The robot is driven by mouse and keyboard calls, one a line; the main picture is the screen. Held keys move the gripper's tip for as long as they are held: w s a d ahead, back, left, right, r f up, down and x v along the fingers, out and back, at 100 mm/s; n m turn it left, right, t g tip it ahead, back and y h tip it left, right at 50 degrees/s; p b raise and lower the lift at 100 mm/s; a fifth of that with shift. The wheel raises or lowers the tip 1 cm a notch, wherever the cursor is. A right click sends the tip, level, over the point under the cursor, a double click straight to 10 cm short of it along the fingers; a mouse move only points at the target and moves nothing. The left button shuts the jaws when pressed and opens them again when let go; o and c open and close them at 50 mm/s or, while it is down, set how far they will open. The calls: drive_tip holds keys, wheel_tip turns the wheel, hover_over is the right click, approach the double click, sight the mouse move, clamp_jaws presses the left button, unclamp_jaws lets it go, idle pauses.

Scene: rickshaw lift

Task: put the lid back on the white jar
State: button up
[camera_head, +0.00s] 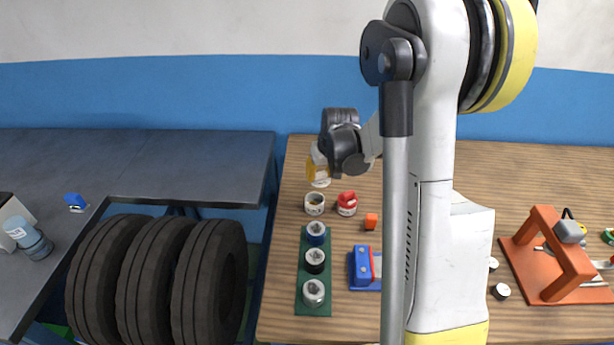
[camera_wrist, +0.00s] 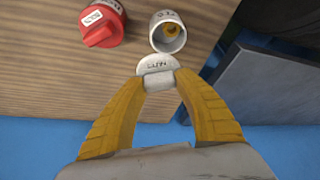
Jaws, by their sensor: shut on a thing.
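The white jar (camera_head: 314,204) stands open on the wooden table. In the wrist view the jar (camera_wrist: 157,42) shows its open mouth with yellowish contents inside.
A red jar with a red lid (camera_head: 347,204) stands close to the right of the white jar. The table's left edge is close to the white jar.

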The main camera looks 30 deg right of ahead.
sight(315, 185)
drive_tip(key=shift+s+d+r, duration=0.15)
drive_tip(key=shift+s, duration=0.05)
drive_tip(key=shift+s+a+b, duration=0.15)
drive_tip(key=shift+a+b, duration=0.1)
drive_tip(key=shift+b, duration=0.55)
drive_tip(key=b, duration=0.1)
drive_tip(key=a+b, duration=0.1)
drive_tip(key=a+r+b, duration=0.1)
drive_tip(key=shift+s+a+n, duration=0.2)
drive_tip(key=shift+s+n, duration=0.1)
drive_tip(key=shift+s, duration=0.05)
drive_tip(key=shift+f+b, duration=2.15)
drive_tip(key=shift+f, duration=0.95)
drive_tip(key=shift+f, duration=0.15)
drive_tip(key=o, duration=1.5)
